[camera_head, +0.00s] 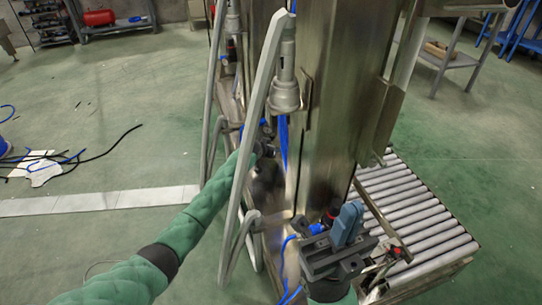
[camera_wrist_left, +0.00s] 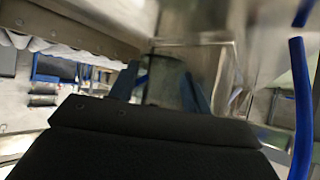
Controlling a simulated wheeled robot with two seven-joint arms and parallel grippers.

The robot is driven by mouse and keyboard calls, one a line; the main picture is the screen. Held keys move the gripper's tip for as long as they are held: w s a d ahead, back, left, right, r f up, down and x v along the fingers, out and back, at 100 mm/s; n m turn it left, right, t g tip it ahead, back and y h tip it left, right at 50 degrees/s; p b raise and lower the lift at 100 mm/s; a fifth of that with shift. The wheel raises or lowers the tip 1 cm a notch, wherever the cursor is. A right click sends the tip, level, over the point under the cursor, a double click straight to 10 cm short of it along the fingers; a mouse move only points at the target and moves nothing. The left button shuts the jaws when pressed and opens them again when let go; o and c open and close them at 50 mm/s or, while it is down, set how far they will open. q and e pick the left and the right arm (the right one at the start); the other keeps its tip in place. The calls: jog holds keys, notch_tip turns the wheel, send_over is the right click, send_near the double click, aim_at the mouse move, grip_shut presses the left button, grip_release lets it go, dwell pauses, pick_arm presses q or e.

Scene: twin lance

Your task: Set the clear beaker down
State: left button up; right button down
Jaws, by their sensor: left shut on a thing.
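In the left wrist view, my left gripper (camera_wrist_left: 160,88) has its two blue fingers on either side of a see-through, greyish vessel, which looks like the clear beaker (camera_wrist_left: 165,76). The dark gripper body hides its lower part. In the head view, my green left arm reaches up to the metal machine, and the dark wrist (camera_head: 266,145) is partly behind a slanted metal bar. The beaker cannot be made out there. My right gripper (camera_head: 347,222) is at the lower right with its blue fingers close together and nothing seen between them.
A tall metal machine (camera_head: 331,110) with a slanted frame bar (camera_head: 252,125) stands close to both arms. A roller conveyor (camera_head: 415,215) lies at the right. Blue hoses (camera_head: 283,140) hang near the left wrist. Open green floor (camera_head: 120,150) lies to the left.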

pick_arm(q)
jog(key=shift+w+d, duration=0.15)
jog(key=shift+w, duration=0.1)
jog(key=shift+f, duration=0.1)
notch_tip(320, 180, down, 3)
jog(key=shift+r+b, duration=0.1)
jog(key=shift+b, duration=0.5)
jog(key=shift+f, duration=0.25)
jog(key=o, duration=0.8)
jog(key=shift+c, duration=0.2)
